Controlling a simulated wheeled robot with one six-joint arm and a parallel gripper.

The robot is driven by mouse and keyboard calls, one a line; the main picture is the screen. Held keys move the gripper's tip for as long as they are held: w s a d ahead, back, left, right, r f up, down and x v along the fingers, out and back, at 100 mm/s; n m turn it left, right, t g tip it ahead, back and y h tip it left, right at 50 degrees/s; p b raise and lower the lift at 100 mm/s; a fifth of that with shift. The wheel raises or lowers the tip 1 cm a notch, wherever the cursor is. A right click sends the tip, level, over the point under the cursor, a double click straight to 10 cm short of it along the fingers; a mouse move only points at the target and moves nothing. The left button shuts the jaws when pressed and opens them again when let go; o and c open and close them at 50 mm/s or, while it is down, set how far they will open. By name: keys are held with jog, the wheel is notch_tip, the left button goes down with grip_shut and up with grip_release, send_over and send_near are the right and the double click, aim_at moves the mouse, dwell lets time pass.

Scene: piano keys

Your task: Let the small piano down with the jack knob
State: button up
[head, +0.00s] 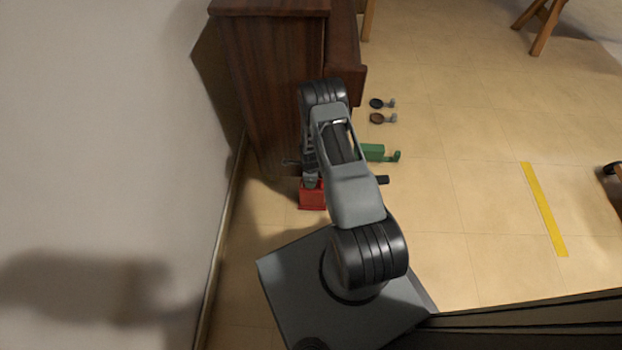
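The small piano (270,85) is a dark brown wooden upright near the wall at the upper left. A red jack (312,196) sits on the floor by the piano's near end. My gripper (310,172) is just above the red jack, close to the piano's end panel. My own arm covers much of the gripper and part of the jack, so I cannot tell whether the fingers are open or shut. The jack knob is not clearly visible. I cannot tell whether the piano's underside is clear of the floor.
A green piece (374,152) with a hooked end lies right of my arm. Two small round dark pieces with grey ends, one black (376,103) and one brown (377,118), lie beyond it. A yellow floor stripe (544,209) is at right, with open tiled floor between.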

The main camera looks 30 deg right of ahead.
jog(key=shift+s, duration=0.1)
dwell(0.3)
jog(key=o, duration=0.9)
jog(key=shift+r, duration=0.15)
notch_tip(320, 180, up, 14)
jog(key=p, duration=0.5)
jog(key=shift+f, duration=0.2)
